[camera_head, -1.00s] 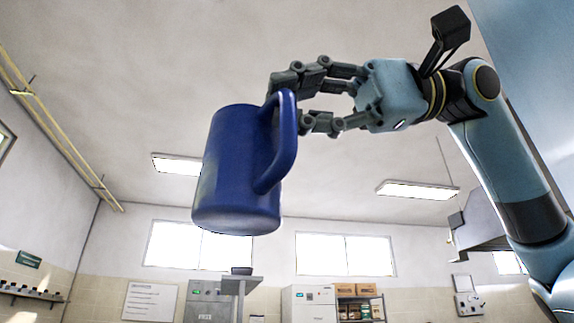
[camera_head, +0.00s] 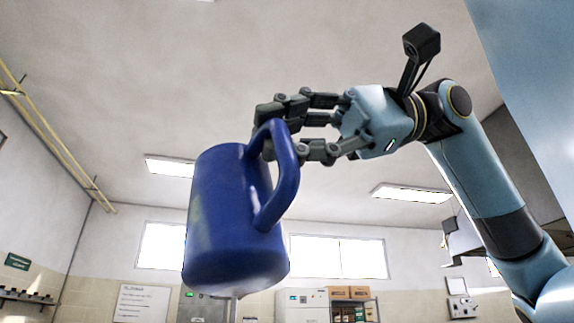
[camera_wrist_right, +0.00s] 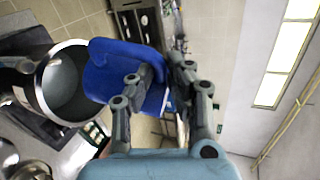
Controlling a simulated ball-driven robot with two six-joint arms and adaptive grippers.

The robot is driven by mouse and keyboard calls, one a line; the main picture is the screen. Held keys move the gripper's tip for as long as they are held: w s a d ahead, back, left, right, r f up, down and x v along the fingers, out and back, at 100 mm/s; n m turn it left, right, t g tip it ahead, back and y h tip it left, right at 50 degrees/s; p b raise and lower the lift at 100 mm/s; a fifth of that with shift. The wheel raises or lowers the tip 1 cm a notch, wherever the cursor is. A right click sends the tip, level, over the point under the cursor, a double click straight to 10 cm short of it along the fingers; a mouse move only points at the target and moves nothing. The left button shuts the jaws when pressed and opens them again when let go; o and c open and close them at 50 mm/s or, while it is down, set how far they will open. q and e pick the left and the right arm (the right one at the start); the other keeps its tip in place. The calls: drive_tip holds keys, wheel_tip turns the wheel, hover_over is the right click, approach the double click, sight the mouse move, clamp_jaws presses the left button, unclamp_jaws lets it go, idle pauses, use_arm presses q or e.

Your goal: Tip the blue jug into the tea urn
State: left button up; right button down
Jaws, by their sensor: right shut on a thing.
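The blue jug (camera_head: 222,225) hangs in the air in the head view, seen from below, with its handle on the right. My right gripper (camera_head: 268,138) is shut on the upper part of the handle. In the right wrist view the jug (camera_wrist_right: 112,62) is beyond the fingers of my right gripper (camera_wrist_right: 166,76). A wide open steel vessel (camera_wrist_right: 45,90), which looks like the tea urn, is left of the jug there. The jug overlaps part of its opening. The jug's contents are hidden. My left gripper is not in view.
In the wrist view, shiny metal pots (camera_wrist_right: 30,170) stand at the lower left. In the head view, shelves with boxes (camera_head: 350,293) and a white cabinet (camera_head: 302,302) are far behind.

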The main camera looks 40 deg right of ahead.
drive_tip(key=w+r+m+g+p, duration=0.1)
drive_tip(key=p, duration=0.1)
drive_tip(key=w+r+m+g+p, duration=0.1)
drive_tip(key=p, duration=0.2)
drive_tip(key=w+r+m+g+p, duration=0.1)
drive_tip(key=p, duration=0.2)
drive_tip(key=shift+d+m+g, duration=0.25)
drive_tip(key=shift+m+g, duration=0.05)
drive_tip(key=w+d+f+m+g+y+p, duration=0.1)
drive_tip(key=w+f+m+g+p, duration=0.1)
drive_tip(key=w+p, duration=0.4)
drive_tip(key=w+d+f+m+g+y+p, duration=0.1)
drive_tip(key=w+f+m+g+p, duration=0.2)
drive_tip(key=w+m+g+p, duration=0.2)
drive_tip(key=shift+w+f+m+g+p, duration=0.25)
drive_tip(key=shift+w+m+p, duration=0.5)
drive_tip(key=shift+w, duration=0.55)
drive_tip(key=shift+d, duration=0.1)
drive_tip(key=shift+r, duration=0.1)
idle(1.9)
